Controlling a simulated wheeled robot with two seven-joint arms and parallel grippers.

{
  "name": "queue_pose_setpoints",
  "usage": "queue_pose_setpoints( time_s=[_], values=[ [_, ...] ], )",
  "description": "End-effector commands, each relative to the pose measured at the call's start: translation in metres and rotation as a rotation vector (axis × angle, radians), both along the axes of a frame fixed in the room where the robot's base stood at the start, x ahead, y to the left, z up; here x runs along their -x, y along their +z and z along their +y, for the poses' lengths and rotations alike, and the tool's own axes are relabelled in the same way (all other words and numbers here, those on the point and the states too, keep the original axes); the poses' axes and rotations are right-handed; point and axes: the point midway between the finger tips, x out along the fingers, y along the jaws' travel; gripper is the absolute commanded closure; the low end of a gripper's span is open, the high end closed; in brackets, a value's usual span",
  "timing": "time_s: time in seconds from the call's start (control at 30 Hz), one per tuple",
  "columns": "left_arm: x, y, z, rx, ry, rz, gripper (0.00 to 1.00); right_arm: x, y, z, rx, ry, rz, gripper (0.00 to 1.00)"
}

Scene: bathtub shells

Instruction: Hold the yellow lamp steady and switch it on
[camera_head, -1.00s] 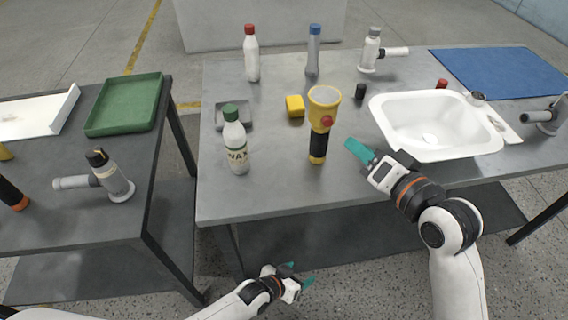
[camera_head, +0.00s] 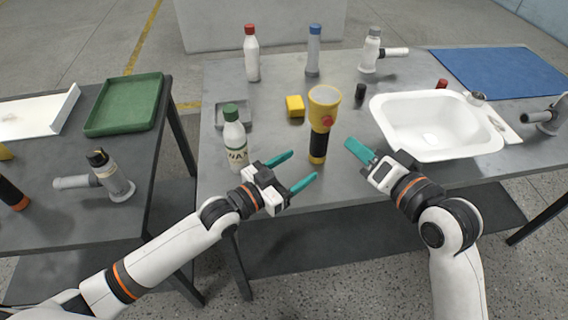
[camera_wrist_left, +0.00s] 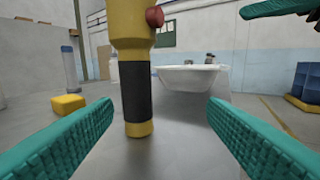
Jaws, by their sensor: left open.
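The yellow lamp (camera_head: 324,96) stands upright near the table's front edge, with a black grip, a yellow base and a red button (camera_head: 327,120) on its side. My left gripper (camera_head: 298,170) is open in front of the lamp, a little to its left. In the left wrist view the lamp's black grip (camera_wrist_left: 136,92) appears between the open teal fingers (camera_wrist_left: 160,106), beyond their tips, with nothing held. My right gripper (camera_head: 355,147) is right of the lamp and apart from it. Its teal fingers overlap in the head view, so their opening is unclear.
A white bottle with a green cap (camera_head: 235,140) stands close left of my left gripper. A yellow block (camera_head: 295,106) and grey tray (camera_head: 220,110) lie behind. A white basin (camera_head: 395,108) stands right of the lamp. Taller bottles line the back.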

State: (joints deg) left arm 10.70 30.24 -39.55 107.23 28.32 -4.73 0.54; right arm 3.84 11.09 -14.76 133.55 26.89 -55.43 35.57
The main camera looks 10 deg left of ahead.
Motion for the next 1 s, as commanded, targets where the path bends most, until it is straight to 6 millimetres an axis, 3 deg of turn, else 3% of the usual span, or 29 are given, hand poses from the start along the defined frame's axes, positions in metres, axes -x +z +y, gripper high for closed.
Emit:
queue_pose_setpoints(
  time_s=[0.1,0.27,0.7,1.0],
  values=[
    [-0.009,-0.004,0.018,0.009,0.055,0.012,0.33,0.000,0.000,0.000,0.000,0.000,0.000,0.64],
    [-0.019,-0.004,0.020,0.014,0.077,0.015,0.33,0.000,0.000,0.000,0.000,0.000,0.000,0.64],
    [-0.080,-0.004,-0.029,0.015,0.074,0.017,0.33,0.000,0.000,0.000,0.000,0.000,0.000,0.64],
    [-0.105,-0.005,-0.048,0.013,0.074,0.016,0.33,0.000,0.000,0.000,0.000,0.000,0.000,0.64]
  ],
)
